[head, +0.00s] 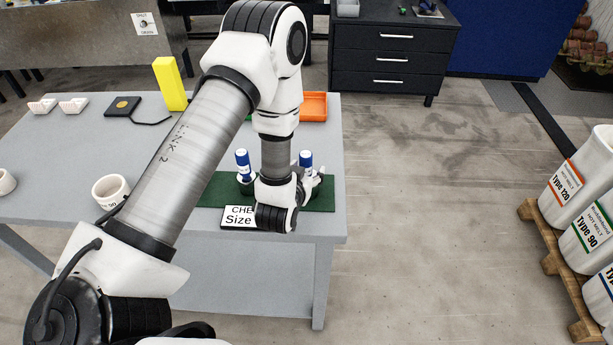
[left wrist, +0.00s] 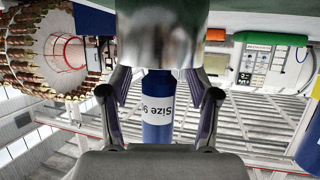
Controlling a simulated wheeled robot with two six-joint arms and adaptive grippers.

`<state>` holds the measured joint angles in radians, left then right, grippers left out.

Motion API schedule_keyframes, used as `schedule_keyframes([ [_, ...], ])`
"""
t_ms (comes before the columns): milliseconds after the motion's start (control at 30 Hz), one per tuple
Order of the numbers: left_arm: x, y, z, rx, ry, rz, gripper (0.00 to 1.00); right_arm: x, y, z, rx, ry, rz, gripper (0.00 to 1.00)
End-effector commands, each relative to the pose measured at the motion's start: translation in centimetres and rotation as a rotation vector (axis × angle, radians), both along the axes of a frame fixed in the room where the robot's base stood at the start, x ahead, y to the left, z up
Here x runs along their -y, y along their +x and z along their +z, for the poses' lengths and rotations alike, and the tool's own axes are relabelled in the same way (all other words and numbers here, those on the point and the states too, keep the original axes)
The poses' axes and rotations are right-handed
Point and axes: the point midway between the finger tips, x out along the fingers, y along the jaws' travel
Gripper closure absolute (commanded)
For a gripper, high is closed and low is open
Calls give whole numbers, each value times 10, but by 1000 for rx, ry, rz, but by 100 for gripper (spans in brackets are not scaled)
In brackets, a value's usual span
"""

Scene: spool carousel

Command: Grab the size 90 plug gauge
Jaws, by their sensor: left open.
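Two plug gauges with blue handles and white labels stand upright on the green mat (head: 320,197). The right one (head: 306,157) is beside my left gripper (head: 314,179); the left one (head: 242,158) stands left of my forearm. In the left wrist view, the blue handle (left wrist: 158,128) of a gauge carries a label reading "Size 9", with the rest turned out of sight. A blurred metal cylinder (left wrist: 160,35) adjoins it. The left gripper's open fingers (left wrist: 158,88) are on both sides of the handle, with visible gaps. My right gripper is not in view.
A sign (head: 237,216) reading "CHE… Size" is partly hidden by my arm at the front of the grey table (head: 200,235). A white ring (head: 110,190), a yellow block (head: 170,84) and an orange tray (head: 314,106) are also on the table.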

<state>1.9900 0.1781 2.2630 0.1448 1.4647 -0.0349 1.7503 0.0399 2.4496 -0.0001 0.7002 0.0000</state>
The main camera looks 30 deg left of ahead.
Motion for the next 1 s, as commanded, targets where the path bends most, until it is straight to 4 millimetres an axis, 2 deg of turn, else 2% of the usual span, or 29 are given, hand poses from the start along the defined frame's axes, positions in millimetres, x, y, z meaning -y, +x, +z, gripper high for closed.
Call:
schedule_keyframes([
  [67, 0, 0, 0, 0, 0, 0, 39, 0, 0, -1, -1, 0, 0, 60],
  [100, 0, 0, 0, 0, 0, 0, 46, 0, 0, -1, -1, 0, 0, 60],
  [167, 0, 0, 0, 0, 0, 0, 67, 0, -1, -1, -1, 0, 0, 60],
  [200, 0, 0, 0, 0, 0, 0, 81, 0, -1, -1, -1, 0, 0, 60],
  [267, 0, 0, -1, 0, 0, 0, 100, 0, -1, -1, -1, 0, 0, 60],
  [667, 0, 0, 1, 1, -1, 0, 100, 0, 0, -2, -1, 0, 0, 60],
  [867, 0, 0, 16, 4, -2, 1, 100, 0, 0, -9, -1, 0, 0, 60],
  [1000, 0, 0, 35, 6, -2, 0, 100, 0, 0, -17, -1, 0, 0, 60],
])
